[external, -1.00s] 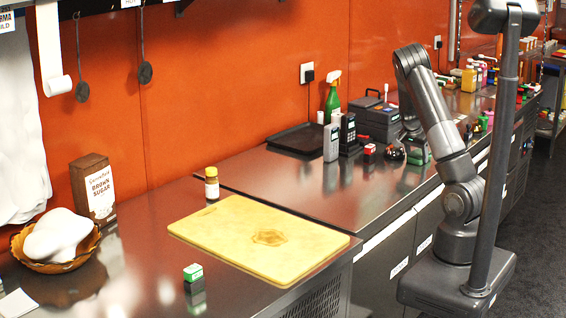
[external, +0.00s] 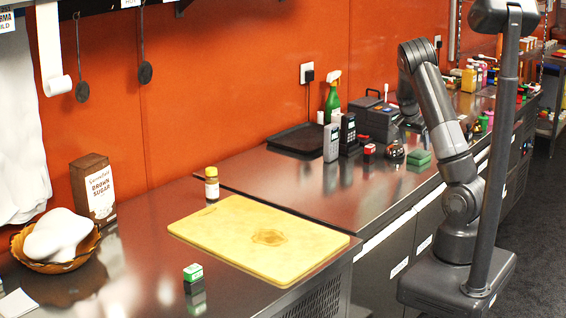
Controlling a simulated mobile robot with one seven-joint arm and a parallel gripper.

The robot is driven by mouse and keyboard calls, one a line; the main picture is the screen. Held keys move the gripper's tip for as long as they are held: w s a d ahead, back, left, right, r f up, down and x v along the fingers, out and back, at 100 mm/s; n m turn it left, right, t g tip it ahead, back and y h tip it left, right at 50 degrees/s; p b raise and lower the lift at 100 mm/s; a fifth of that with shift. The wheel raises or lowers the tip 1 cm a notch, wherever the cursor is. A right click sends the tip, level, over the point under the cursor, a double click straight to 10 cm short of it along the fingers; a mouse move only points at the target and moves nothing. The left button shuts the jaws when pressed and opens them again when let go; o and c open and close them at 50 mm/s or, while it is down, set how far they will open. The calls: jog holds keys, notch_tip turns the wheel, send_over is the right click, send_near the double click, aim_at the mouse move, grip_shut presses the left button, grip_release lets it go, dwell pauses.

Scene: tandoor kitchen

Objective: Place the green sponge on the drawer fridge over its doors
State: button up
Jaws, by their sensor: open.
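The green sponge (external: 419,158) lies flat on the dark steel top of the drawer fridge (external: 350,196), near its front edge and right of the middle. The drawer fridge's front, with doors and white labels, runs along below that edge. My gripper (external: 409,116) hangs behind my forearm, above and just behind the sponge, apart from it. It is open and empty; its fingers are small and partly hidden.
Near the sponge stand a small dark round item (external: 395,151), a red item (external: 369,149), two card terminals (external: 348,133) and a dark grey case (external: 378,120).

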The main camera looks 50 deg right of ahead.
jog(key=s+a+r+n+t+y, duration=0.15)
jog(key=a+r+n, duration=0.4)
jog(key=a, duration=0.75)
jog(key=s+a+r+n+t+y, duration=0.1)
jog(key=a+r+n+t+y, duration=0.2)
jog(key=a+r, duration=0.7)
jog(key=s+a+n, duration=0.5)
jog(key=s+a, duration=0.1)
jog(key=a, duration=0.3)
jog(key=s+a+n+t, duration=0.1)
jog(key=s+a+n, duration=0.4)
jog(key=a, duration=0.5)
jog(key=shift+s, duration=0.4)
